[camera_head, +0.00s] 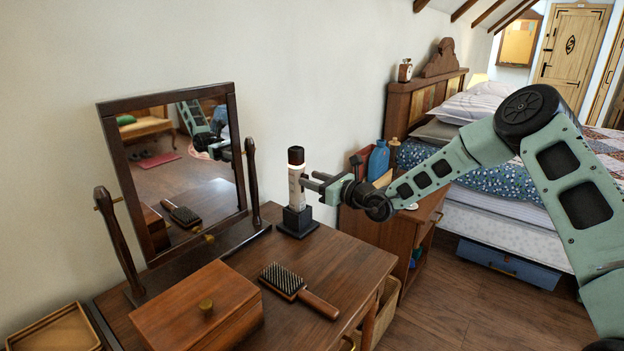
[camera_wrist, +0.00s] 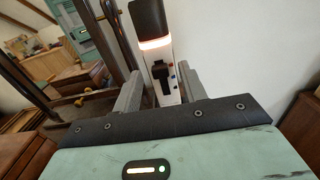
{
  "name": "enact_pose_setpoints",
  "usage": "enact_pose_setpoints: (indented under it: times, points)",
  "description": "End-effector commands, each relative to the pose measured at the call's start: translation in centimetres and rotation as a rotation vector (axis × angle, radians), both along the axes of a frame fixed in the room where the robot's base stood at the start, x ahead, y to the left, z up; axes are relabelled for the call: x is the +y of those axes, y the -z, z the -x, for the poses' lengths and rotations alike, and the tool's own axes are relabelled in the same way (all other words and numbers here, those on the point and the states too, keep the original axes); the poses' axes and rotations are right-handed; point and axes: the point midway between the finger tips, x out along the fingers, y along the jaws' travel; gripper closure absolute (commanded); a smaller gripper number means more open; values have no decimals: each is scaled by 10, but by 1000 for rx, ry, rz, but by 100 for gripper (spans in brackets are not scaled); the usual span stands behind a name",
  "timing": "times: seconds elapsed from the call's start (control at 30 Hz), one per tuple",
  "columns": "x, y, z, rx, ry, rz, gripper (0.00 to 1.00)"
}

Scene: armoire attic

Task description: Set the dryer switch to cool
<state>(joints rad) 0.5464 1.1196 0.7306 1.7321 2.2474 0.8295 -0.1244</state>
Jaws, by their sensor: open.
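The dryer (camera_head: 296,182) stands upright in a black base on the right back part of the dresser top. It has a pale body and a dark top; in the wrist view the dryer (camera_wrist: 153,55) shows a glowing ring below that top. A black switch (camera_wrist: 160,76) faces my gripper, with small coloured marks to its right. I cannot tell its setting. My gripper (camera_head: 311,182) is open at the dryer's right side. In the wrist view my gripper (camera_wrist: 160,72) has its fingers either side of the switch; contact is unclear.
A tilting mirror (camera_head: 180,165) stands left of the dryer. A nightstand (camera_head: 375,220) with a blue bottle (camera_head: 379,160) stands behind, beside the bed.

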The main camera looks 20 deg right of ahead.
Motion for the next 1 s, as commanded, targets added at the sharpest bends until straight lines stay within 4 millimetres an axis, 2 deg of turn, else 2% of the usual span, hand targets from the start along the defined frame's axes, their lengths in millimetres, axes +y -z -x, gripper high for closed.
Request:
enact_pose_setpoints:
  times: [0.4,0.5,0.57,0.7,0.9,1.0]
  points:
    - [5,0,-7,1,0,1,58]
    - [5,0,-7,1,0,1,86]
    - [5,0,-7,1,0,1,100]
    - [5,1,-7,1,0,1,100]
    - [6,21,-7,0,-1,0,100]
    - [5,20,-7,-1,0,1,100]
